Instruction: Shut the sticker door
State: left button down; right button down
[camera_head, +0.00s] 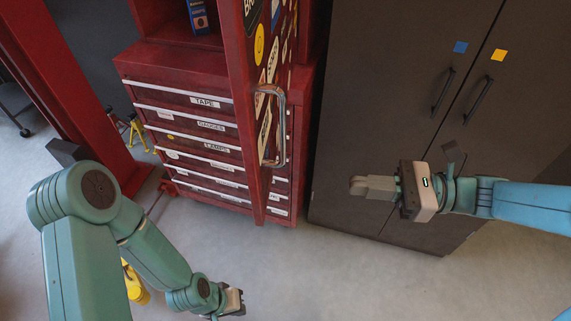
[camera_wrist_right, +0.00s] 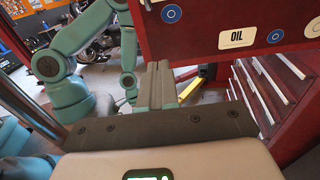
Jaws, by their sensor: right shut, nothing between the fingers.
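The sticker door (camera_head: 244,100) is a tall red panel standing open, jutting out in front of the red tool cabinet. Stickers cover its right side, and a metal loop handle (camera_head: 281,125) is mounted there. In the right wrist view the door (camera_wrist_right: 210,28) fills the top, with an "OIL" sticker. My right gripper (camera_head: 358,186) is shut and empty, right of the door and apart from the handle; its fingers also show in the right wrist view (camera_wrist_right: 158,82). My left gripper (camera_head: 228,309) is low in the head view, partly hidden, and its jaw opening is unclear.
The red cabinet (camera_head: 190,66) has several labelled drawers and an open upper shelf holding a blue box (camera_head: 198,16). A dark two-door locker (camera_head: 385,90) stands to the right. Yellow stands (camera_head: 137,130) and a red post (camera_head: 75,100) are at left. Grey floor (camera_head: 320,270) in front is clear.

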jog(key=p, duration=0.3)
send_near(265, 172)
jog(key=a, duration=0.2)
jog(key=w+a, duration=0.1)
jog(key=a, duration=0.2)
jog(key=shift+a+f, duration=0.1)
jog(key=shift+f, duration=0.05)
jog(key=shift+a, duration=0.8)
jog(key=shift+w+d, duration=0.1)
